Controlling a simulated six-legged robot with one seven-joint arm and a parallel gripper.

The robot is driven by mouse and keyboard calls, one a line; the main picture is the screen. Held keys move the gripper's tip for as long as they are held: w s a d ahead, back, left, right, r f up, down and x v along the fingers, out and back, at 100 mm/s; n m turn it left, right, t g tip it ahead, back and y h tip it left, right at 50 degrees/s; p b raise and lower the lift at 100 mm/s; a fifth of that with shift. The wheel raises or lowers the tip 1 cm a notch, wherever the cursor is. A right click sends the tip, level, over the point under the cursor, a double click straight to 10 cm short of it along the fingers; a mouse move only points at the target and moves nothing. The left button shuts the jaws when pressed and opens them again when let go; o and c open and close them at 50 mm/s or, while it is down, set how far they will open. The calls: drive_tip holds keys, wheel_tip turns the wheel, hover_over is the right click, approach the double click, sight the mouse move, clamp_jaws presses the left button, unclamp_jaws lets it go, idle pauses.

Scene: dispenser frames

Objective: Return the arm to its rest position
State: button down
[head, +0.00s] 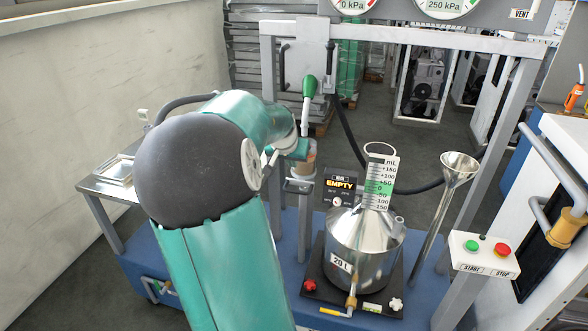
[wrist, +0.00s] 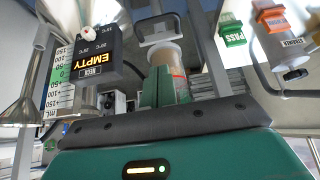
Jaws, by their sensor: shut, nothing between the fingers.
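My teal arm with its dark round joint fills the left centre of the head view. My gripper (head: 298,150) is at the arm's far end, beside the grey dispenser frame, partly hidden by the arm. In the wrist view my gripper (wrist: 165,92) shows teal fingers that are shut with nothing between them. A tan cylinder (wrist: 168,52) stands just beyond the fingers; I cannot tell whether they touch it. It also shows in the head view (head: 309,152), close to my gripper.
A steel 20 L can (head: 362,255) with a mL scale (head: 380,184) stands right of my gripper. A small display (head: 340,186) reads EMPTY. A funnel (head: 458,167), a start/stop box (head: 484,254), a green-handled valve (head: 309,88) and a side table (head: 112,182) are nearby.

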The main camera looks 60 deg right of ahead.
drive_tip(key=shift+s+a+r, duration=0.1)
drive_tip(key=shift+a+r, duration=0.2)
drive_tip(key=shift+r, duration=0.15)
drive_tip(key=w+a+r+n+t+y, duration=0.1)
drive_tip(key=w+a+n+t+y, duration=0.3)
drive_tip(key=a, duration=0.9)
drive_tip(key=w+a+r+n+y, duration=0.1)
drive_tip(key=w+a+n, duration=0.2)
drive_tip(key=w+a, duration=0.75)
drive_tip(key=s+a+n, duration=0.4)
drive_tip(key=s+a, duration=0.2)
drive_tip(key=a, duration=0.9)
drive_tip(key=s+a+r+n+y, duration=0.1)
drive_tip(key=s+a+n, duration=0.4)
drive_tip(key=a, duration=0.9)
drive_tip(key=shift+s+a+t+y, duration=0.3)
drive_tip(key=shift+s+a, duration=0.1)
drive_tip(key=shift+s, duration=0.7)
